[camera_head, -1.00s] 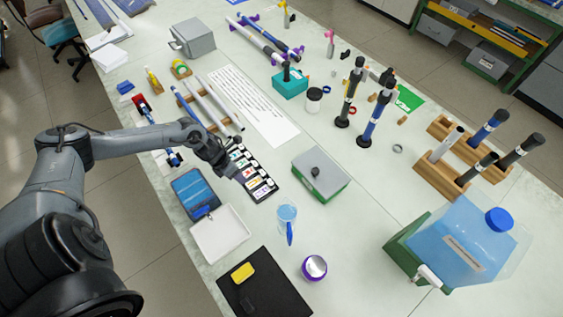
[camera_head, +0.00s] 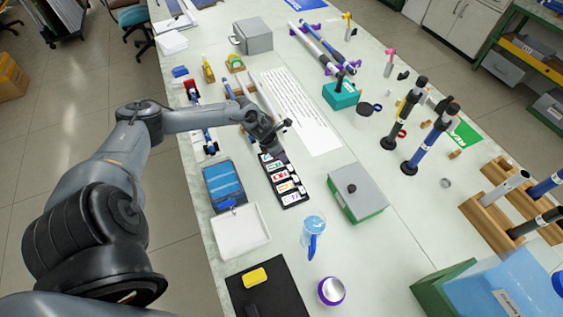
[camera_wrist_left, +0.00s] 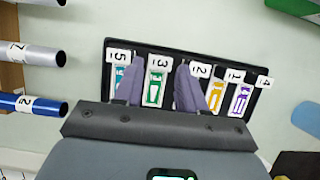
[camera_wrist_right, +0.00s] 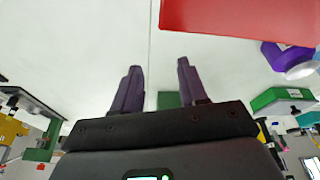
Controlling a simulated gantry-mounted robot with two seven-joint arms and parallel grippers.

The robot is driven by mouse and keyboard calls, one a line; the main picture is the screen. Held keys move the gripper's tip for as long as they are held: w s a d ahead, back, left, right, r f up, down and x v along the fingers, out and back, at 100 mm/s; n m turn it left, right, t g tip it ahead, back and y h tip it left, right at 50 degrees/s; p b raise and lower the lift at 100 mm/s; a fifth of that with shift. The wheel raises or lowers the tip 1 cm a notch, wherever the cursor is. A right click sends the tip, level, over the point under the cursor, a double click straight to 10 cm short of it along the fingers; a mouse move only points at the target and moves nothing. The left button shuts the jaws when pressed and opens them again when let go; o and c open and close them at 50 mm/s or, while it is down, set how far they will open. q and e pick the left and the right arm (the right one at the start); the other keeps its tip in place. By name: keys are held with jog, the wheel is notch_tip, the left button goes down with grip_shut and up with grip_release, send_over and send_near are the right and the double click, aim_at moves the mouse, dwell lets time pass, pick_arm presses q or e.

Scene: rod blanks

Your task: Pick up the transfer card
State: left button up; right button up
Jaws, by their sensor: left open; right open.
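A black card tray (camera_head: 292,204) lies on the bench, with a row of cards in different colours. In the left wrist view the tray (camera_wrist_left: 258,103) shows number tags 5, 3, 2, 1 and 4. A teal card (camera_wrist_left: 122,83), a green card (camera_wrist_left: 154,90), an orange card (camera_wrist_left: 215,97) and a purple card (camera_wrist_left: 241,98) show. The card under tag 2 is mostly hidden by a finger. I cannot tell which is the transfer card. My left gripper (camera_wrist_left: 160,64) is open over the tray, its fingers either side of the green card. My right gripper (camera_wrist_right: 159,66) is open and empty.
A grey-lidded green box (camera_head: 356,192) stands right of the tray and a blue-lidded container (camera_head: 224,183) left of it. Rods in a rack (camera_wrist_left: 30,52) lie beside the left gripper. A red object (camera_wrist_right: 240,20) is ahead of the right gripper.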

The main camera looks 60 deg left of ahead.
aim_at(277, 163)
pick_arm(q)
jog(key=shift+x, duration=2.25)
jog(key=c, duration=0.6)
